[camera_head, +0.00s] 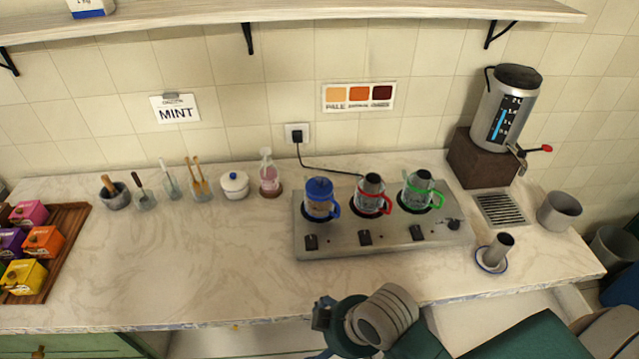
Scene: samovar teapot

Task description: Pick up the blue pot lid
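The blue pot lid (319,186) sits on top of a clear pot with a blue handle (321,208). This pot stands on the left burner of a grey stove (380,243). Parts of one of my arms reach in from the bottom right, in front of the counter's front edge, well away from the lid. No gripper fingers show on it. My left arm is out of the frame. Nothing touches the lid.
A red-handled pot (371,195) and a green-handled pot (419,191) stand close by on the stove. A metal cylinder (496,249) on a saucer, a steel dispenser (507,104) and a cup (559,211) are right. Jars line the back left. The front-left counter (180,270) is clear.

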